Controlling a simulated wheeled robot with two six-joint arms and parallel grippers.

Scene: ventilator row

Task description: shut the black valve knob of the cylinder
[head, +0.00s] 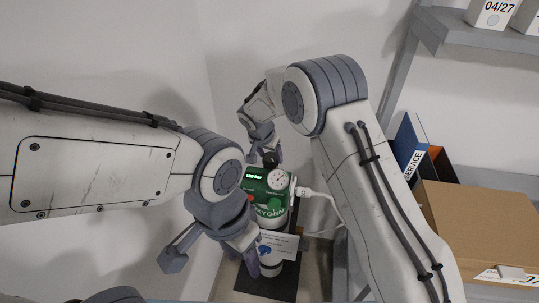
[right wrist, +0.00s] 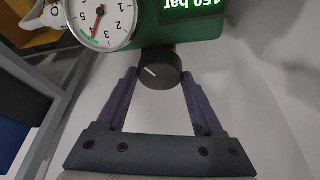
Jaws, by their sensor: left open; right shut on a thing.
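The black valve knob (right wrist: 160,72) sits on the green head of the oxygen cylinder and bears a short white line, tilted in the right wrist view. My right gripper (right wrist: 160,76) has one finger on each side of the knob and is shut on it. In the head view this right gripper (head: 266,157) is above the cylinder's green top (head: 268,206), and its fingers partly hide the knob. A round gauge (right wrist: 101,20) and a green "150 bar" display (right wrist: 192,4) are beside the knob. My left gripper (head: 212,260) is open and empty, in front and left of the cylinder.
A white hose (head: 318,193) leaves the cylinder's right side. The cylinder stands on a dark base (head: 262,284) near the wall corner. A cardboard box (head: 480,225), a blue service binder (head: 408,148) and grey shelving (head: 470,45) are at right.

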